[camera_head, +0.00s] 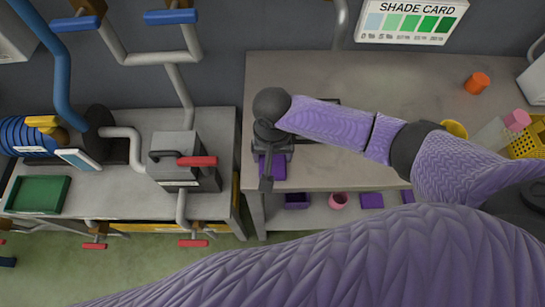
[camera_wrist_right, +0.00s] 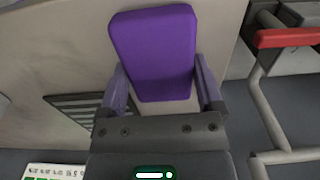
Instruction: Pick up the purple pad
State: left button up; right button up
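The purple pad (camera_wrist_right: 155,50) is a flat square with rounded corners and lies between the two fingers of my right gripper (camera_wrist_right: 160,80) in the right wrist view. The fingers flank its side edges closely, and its far part sticks out past the fingertips. I cannot tell whether they press on it. In the head view the pad (camera_head: 278,168) shows under my right gripper (camera_head: 268,165) near the front left of the grey table, partly hidden by the gripper. Whether it rests on the table or is lifted is unclear. My left gripper is not in view.
The grey table (camera_head: 340,75) also holds an orange cup (camera_head: 476,83) and a yellow basket (camera_head: 527,143). A bench (camera_head: 112,198) with pipes and a green tray (camera_head: 38,194) stands left across a narrow gap.

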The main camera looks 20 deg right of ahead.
jog(key=c, duration=0.5)
notch_tip(320, 180, up, 10)
jog(key=p, duration=0.4)
jog(key=shift+f, duration=0.15)
